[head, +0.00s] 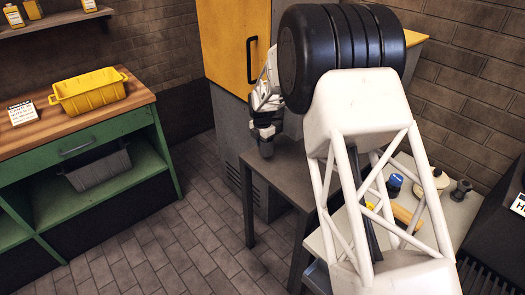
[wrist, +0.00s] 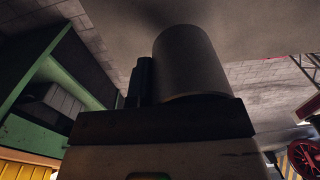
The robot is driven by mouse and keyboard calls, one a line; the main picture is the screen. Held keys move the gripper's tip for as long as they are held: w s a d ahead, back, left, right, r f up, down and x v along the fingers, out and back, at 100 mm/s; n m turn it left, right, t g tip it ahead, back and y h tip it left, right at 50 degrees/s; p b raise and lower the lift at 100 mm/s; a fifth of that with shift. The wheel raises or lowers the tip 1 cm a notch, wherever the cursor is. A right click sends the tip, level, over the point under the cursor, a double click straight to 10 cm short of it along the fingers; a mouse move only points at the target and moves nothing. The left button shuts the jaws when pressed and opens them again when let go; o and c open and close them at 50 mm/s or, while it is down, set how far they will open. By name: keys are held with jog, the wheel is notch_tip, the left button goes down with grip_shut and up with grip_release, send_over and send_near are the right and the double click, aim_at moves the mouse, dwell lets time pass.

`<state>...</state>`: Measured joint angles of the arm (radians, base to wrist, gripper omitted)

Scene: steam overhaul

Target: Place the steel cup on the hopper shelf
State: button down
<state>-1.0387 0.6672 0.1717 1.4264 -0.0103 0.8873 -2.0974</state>
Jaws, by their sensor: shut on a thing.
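My gripper (head: 266,143) points down beside the yellow and grey cabinet, near the dark side table. In the wrist view, the steel cup (wrist: 193,65) is a plain grey cylinder, in shadow, just beyond the gripper's body. My gripper is shut on it, with one dark finger (wrist: 140,80) showing at its left side. In the head view I cannot make out the cup clearly from the dark gripper end. I cannot tell which surface is the hopper shelf; my arm hides part of the right side.
A green workbench (head: 85,135) carries a yellow bin (head: 90,97) and a card; a grey bin (head: 98,168) is below. A wall shelf (head: 60,20) holds bottles. The yellow-doored cabinet (head: 232,45) stands behind the dark table (head: 275,172). Small items crowd a right-hand bench. Left floor is clear.

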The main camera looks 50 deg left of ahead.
aim_at(262, 150)
jog(key=shift+f, duration=0.1)
jog(key=shift+f, duration=1.75)
jog(key=shift+f, duration=0.15)
jog(key=c, duration=1.2)
grip_release()
notch_tip(262, 150, up, 12)
jog(key=shift+r, duration=0.1)
